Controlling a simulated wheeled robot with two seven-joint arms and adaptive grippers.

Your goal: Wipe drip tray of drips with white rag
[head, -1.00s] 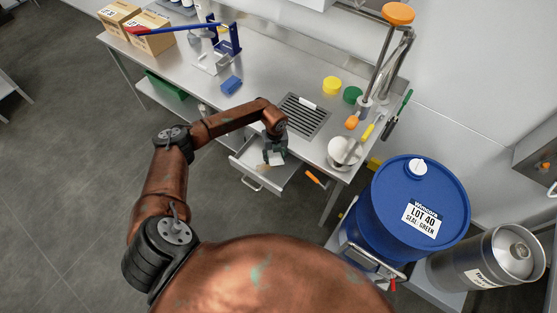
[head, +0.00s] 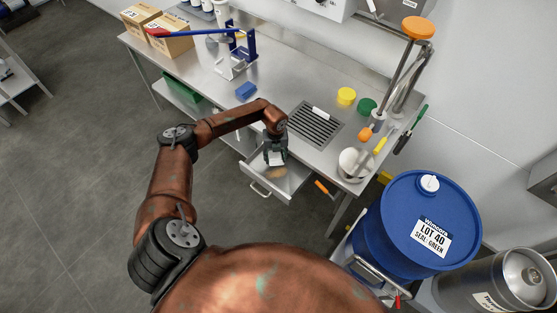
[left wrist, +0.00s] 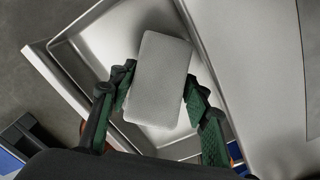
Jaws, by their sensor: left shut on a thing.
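My left gripper (head: 275,157) is over the open drawer (head: 292,185) under the steel counter. It is shut on a pale, flat, rectangular pad with rounded corners, which looks like the folded white rag (left wrist: 158,80). In the left wrist view the green-padded fingers (left wrist: 160,108) are on both sides of it, with the bare metal drawer floor behind. The drip tray (head: 330,129) is a dark slatted grille set in the counter, up and right of the gripper. A small white piece (head: 321,113) lies on its far part. Drips cannot be made out. My right gripper is out of view.
A yellow lid (head: 346,96) and green lid (head: 367,105) are beside the tray. A white pot (head: 353,163) stands at the counter's right end. A blue sponge-like block (head: 246,90) lies left of the tray. A blue drum (head: 405,208) stands at right.

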